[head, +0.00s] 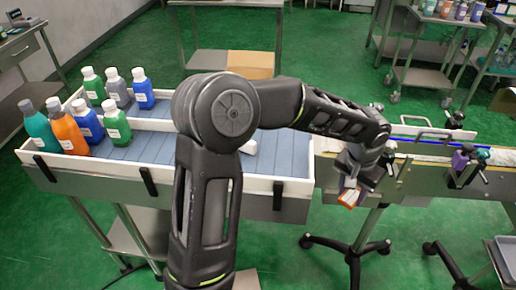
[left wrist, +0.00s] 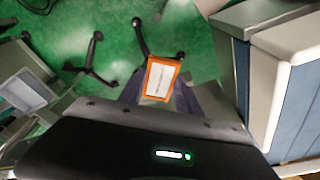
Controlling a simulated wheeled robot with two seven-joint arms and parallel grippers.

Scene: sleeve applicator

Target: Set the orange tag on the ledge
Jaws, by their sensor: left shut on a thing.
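The orange tag (head: 349,198) has a white label face and hangs in my left gripper (head: 354,188), which is shut on it. In the left wrist view the tag (left wrist: 161,80) shows its white face with an orange border, between the fingers of the left gripper (left wrist: 160,97). It is held in the air over the green floor, just right of the white-rimmed tray's corner and in front of the conveyor. I cannot tell which surface is the ledge. My right gripper is not in view.
The blue-floored tray (head: 285,165) has a white raised rim and holds several bottles at its left end. The conveyor (head: 440,178) runs to the right, with clamps along its side. A black-footed stand (head: 350,255) is below. My left arm hides the tray's middle.

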